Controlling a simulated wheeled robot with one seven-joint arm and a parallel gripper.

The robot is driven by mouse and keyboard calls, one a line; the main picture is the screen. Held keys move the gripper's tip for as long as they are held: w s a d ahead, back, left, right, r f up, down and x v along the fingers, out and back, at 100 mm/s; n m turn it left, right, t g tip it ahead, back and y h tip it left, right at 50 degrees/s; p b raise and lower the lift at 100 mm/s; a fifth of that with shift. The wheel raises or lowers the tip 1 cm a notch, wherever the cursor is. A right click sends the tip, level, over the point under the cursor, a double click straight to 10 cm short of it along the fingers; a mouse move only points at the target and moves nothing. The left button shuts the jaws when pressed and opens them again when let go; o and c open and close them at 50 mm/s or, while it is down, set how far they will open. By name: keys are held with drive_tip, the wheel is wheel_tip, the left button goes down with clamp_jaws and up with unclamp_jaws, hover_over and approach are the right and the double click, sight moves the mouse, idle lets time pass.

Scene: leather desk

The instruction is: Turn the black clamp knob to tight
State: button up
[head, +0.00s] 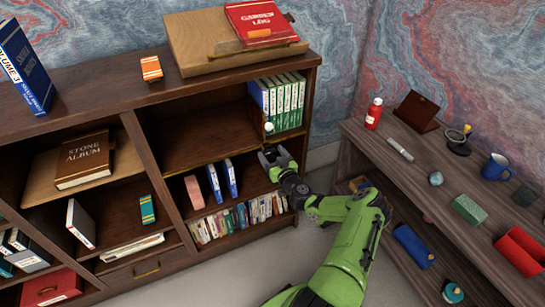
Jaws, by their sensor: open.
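My gripper (273,155) is at the front of the bookcase, just under the edge of the shelf with green books. It is open, with no object visible between its fingers. A small pale round piece (268,128) shows just above it at the shelf edge. I cannot clearly make out the black clamp knob. A small dark piece (289,17) shows beside the red book on top of the bookcase, too small to identify. My green arm reaches up from the bottom of the head view.
Green and blue books (280,100) stand above my gripper; blue books (222,180) stand below left. A red book (262,22) lies on a wooden stand (190,45).

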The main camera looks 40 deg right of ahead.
drive_tip(key=shift+c, duration=0.3)
drive_tip(key=c, duration=1)
drive_tip(key=shift+m, duration=0.3)
drive_tip(key=m, duration=0.3)
drive_tip(key=shift+m, duration=0.3)
drive_tip(key=m+b, duration=0.1)
drive_tip(key=m, duration=0.8)
drive_tip(key=shift+f+m, duration=0.1)
drive_tip(key=shift+m, duration=1.6)
